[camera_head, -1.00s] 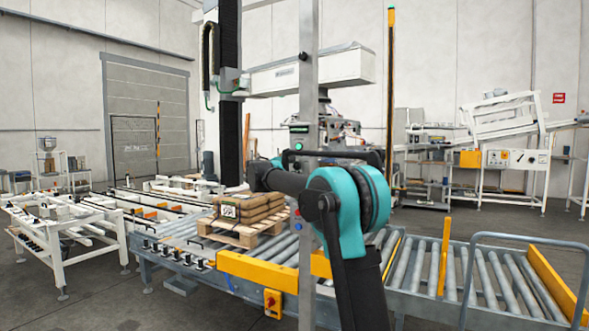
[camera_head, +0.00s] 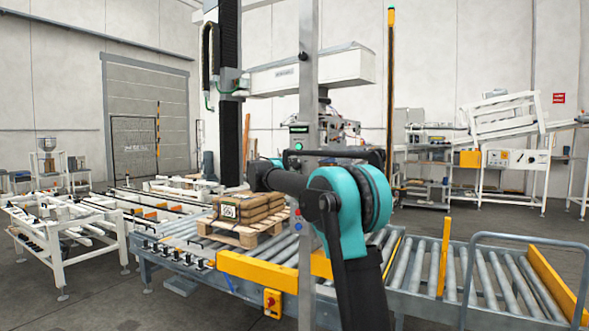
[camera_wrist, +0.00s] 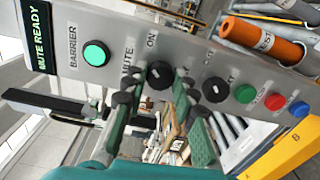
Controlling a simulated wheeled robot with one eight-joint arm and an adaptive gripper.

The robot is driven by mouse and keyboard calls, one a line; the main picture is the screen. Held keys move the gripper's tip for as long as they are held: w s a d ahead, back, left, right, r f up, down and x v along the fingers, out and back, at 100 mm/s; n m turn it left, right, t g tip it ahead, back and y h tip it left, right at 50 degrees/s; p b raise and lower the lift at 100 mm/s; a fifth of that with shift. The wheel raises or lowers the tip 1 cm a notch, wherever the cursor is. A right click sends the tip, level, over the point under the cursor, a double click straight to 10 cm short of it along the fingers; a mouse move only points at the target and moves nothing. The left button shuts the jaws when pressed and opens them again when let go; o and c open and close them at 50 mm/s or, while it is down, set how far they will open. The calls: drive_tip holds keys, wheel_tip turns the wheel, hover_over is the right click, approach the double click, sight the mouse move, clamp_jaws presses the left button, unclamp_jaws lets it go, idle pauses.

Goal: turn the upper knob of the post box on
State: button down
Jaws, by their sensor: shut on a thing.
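The grey post box (camera_wrist: 180,52) runs slantwise across the top of the wrist view. Its black upper knob (camera_wrist: 160,75) sits beside the words MUTE and ON. My gripper (camera_wrist: 158,86) has its two fingers on either side of this knob and is shut on it. The knob's exact pointer angle is hard to read. A second black knob (camera_wrist: 215,90) lies just to the right, close to my right finger.
A lit green BARRIER lamp (camera_wrist: 95,54) and green, red (camera_wrist: 274,102) and blue (camera_wrist: 298,109) buttons flank the knobs. An orange cylinder (camera_wrist: 262,40) is near the box.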

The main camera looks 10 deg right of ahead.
drive_tip(key=shift+f, duration=0.1)
drive_tip(key=c, duration=1.2)
unclamp_jaws()
drive_tip(key=shift+s, duration=0.1)
drive_tip(key=v, duration=1.2)
